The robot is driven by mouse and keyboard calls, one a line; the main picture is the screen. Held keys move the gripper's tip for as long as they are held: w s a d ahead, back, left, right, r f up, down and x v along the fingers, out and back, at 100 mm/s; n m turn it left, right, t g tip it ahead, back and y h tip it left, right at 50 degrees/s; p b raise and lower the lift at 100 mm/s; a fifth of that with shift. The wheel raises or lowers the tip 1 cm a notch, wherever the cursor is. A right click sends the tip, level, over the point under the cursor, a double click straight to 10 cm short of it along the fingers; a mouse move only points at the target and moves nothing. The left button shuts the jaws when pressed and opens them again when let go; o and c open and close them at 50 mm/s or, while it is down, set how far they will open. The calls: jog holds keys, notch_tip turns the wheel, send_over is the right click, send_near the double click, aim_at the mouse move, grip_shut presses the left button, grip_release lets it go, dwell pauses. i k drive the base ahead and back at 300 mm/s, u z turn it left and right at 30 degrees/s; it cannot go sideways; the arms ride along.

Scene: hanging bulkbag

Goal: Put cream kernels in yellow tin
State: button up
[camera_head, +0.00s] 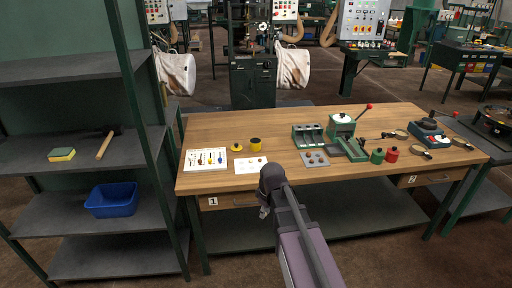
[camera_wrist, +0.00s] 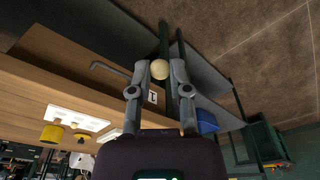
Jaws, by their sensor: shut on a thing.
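My gripper (camera_wrist: 160,72) is shut on a round cream kernel (camera_wrist: 159,69), held between the fingertips. In the head view my gripper (camera_head: 264,211) is at the bench's front edge, and the kernel cannot be made out there. The open-looking yellow tin (camera_head: 255,144) stands upright on the workbench (camera_head: 285,129), beyond the gripper and apart from it. The tin also shows in the wrist view (camera_wrist: 52,134). A white card (camera_head: 250,164) with small cream and brown spots lies in front of the tin.
A white card with tool pictures (camera_head: 206,160) lies at the bench's left. A grey plate (camera_head: 315,158), green trays (camera_head: 308,135), a green machine (camera_head: 342,125) and red and green canisters (camera_head: 391,154) stand right. A shelf with a blue bin (camera_head: 112,200) is left.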

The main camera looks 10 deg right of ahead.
aim_at(257, 148)
jog(key=z, duration=0.05)
jog(key=i, duration=1.05)
jog(key=u, duration=0.05)
